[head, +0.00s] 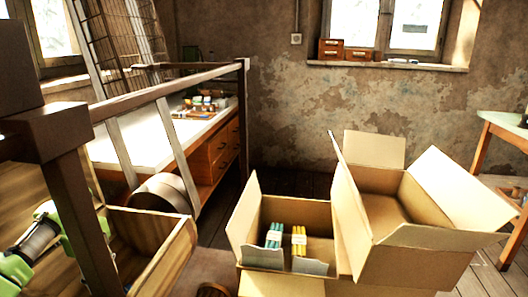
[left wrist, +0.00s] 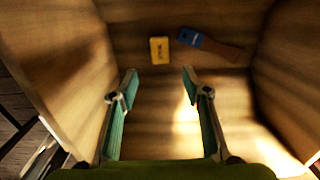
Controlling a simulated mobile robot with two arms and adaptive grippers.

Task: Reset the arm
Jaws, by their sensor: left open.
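My left gripper (left wrist: 159,78) is open and empty in the left wrist view, its two teal-lined fingers spread inside a wooden box (left wrist: 60,50). A small yellow piece (left wrist: 159,50) lies on the box floor beyond the fingertips. A blue and brown flat piece (left wrist: 208,43) lies just right of it. Neither is touched by the fingers. In the head view, green and black parts of my left arm (head: 35,240) show at the lower left over the wooden box (head: 150,235). The fingertips are hidden there. My right gripper is not in view.
A dark post and beam (head: 170,92) stand in front of the box. A cardboard box (head: 330,220) holds green and yellow bundles; a larger open cardboard box (head: 430,235) stands right of it. A workbench (head: 135,145) is behind, a table (head: 500,128) at right.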

